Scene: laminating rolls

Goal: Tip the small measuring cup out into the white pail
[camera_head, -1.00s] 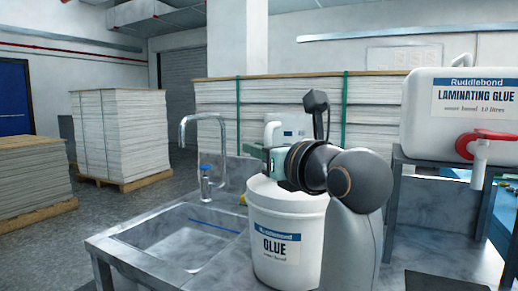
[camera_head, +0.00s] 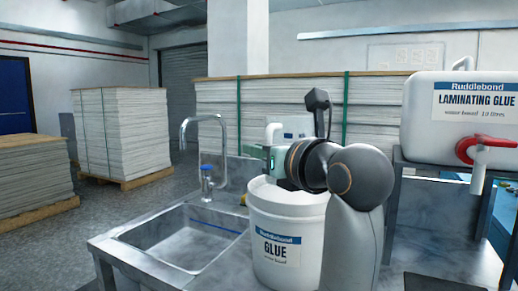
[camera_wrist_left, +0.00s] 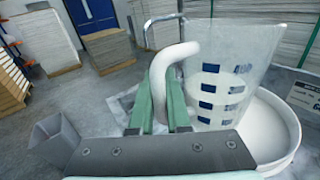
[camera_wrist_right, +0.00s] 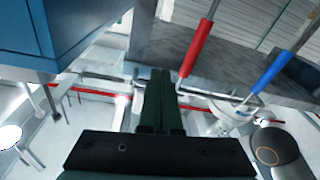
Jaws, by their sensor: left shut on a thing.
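The small measuring cup (camera_wrist_left: 232,62) is clear, with blue marks and a thick white handle. My left gripper (camera_wrist_left: 160,112) is shut on the handle. In the head view, the cup (camera_head: 298,126) stands about upright beyond my left gripper (camera_head: 276,160), above the far side of the white pail. The white pail (camera_head: 277,257), labelled GLUE, stands right of the sink, partly hidden by my left arm. Its rim (camera_wrist_left: 292,118) shows below the cup in the left wrist view.
A steel sink (camera_head: 180,240) with a tap (camera_head: 186,135) is left of the pail. A large laminating glue container (camera_head: 450,120) with a red tap stands on a raised stand at right. Paper stacks (camera_head: 120,135) stand behind. A red-handled and a blue-handled tool (camera_wrist_right: 198,48) show in the right wrist view.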

